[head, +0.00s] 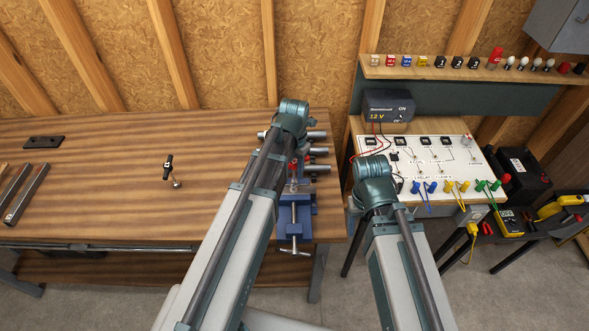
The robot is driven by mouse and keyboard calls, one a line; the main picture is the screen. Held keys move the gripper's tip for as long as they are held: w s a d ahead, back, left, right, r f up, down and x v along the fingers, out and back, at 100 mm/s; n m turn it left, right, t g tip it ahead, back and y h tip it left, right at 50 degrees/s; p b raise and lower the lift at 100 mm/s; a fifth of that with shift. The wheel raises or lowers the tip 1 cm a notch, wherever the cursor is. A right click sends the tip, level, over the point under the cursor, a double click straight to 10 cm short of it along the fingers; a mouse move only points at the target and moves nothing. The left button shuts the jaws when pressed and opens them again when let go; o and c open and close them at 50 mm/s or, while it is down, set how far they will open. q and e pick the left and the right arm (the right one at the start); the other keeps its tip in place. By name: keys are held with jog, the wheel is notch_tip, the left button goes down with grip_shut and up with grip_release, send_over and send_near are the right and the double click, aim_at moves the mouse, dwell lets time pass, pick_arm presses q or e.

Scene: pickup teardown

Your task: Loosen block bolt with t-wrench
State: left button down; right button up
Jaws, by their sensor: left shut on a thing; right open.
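A blue vise (297,210) stands at the right front edge of the wooden workbench. Metal cylinders with red parts (318,152) show just behind it, partly covered by my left arm. I cannot make out the block bolt there. My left arm reaches over the bench to the vise. Its gripper is hidden behind the arm, so what it holds does not show. My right arm reaches up in front of the electrical panel, and its gripper is hidden too. A small tool with a black handle and metal end (169,168) lies on the bench; I cannot tell whether it is the t-wrench.
The wooden workbench (90,200) is mostly clear, with metal bars (26,194) and a dark plate (43,142) at left. At right stand a white panel with switches and clips (436,158), a power supply (388,105), a battery (520,175) and a shelf (450,72).

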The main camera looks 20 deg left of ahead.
aim_at(294, 162)
pick_arm(q)
jog(key=shift+r+p, duration=1.7)
jog(key=shift+r, duration=0.25)
jog(key=shift+f, duration=0.1)
jog(key=shift+s, duration=0.1)
